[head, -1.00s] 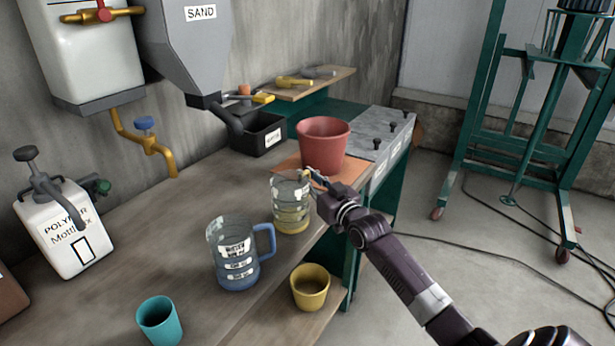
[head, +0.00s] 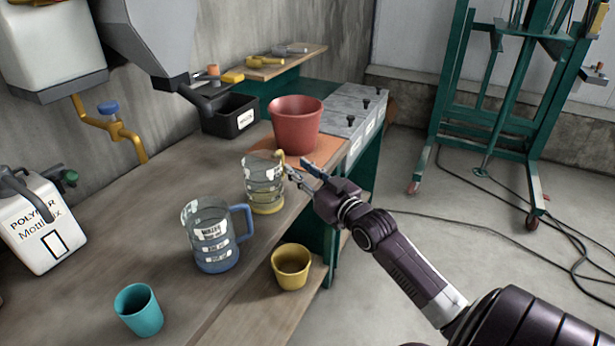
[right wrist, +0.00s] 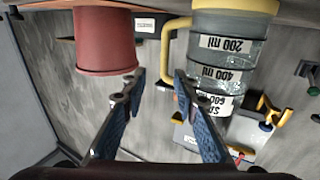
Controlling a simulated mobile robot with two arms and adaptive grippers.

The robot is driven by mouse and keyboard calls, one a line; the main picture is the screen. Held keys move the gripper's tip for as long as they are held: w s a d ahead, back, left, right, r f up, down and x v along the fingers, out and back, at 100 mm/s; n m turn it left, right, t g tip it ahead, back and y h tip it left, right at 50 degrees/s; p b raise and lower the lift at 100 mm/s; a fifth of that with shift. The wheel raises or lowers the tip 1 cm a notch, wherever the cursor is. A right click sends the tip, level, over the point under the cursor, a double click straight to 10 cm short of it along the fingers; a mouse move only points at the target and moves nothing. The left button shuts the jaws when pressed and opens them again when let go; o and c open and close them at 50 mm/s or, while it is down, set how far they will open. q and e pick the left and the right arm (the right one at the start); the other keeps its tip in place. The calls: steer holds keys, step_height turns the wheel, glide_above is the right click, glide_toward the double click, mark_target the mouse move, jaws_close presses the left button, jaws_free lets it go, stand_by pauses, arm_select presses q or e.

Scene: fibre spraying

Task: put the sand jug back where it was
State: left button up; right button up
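The sand jug (head: 264,190), clear with a yellow base and yellow handle, stands upright on the workbench in the head view. In the right wrist view the sand jug (right wrist: 220,60) appears upside down with ml labels, its handle just beyond the fingertips. My right gripper (head: 298,172) is beside the handle, to the right of the jug. In the right wrist view the right gripper (right wrist: 158,82) has its fingers apart with nothing between them. Whether a finger touches the handle cannot be told. My left gripper is not in view.
A red bucket (head: 296,125) stands behind the jug. A blue-handled water jug (head: 212,240) and a teal cup (head: 138,310) stand nearer on the workbench (head: 130,215). A yellow pot (head: 291,267) sits on the lower shelf. A black bin (head: 230,118) is at the back.

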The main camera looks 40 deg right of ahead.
steer(key=shift+s+a, duration=0.1)
steer(key=shift+s, duration=1.6)
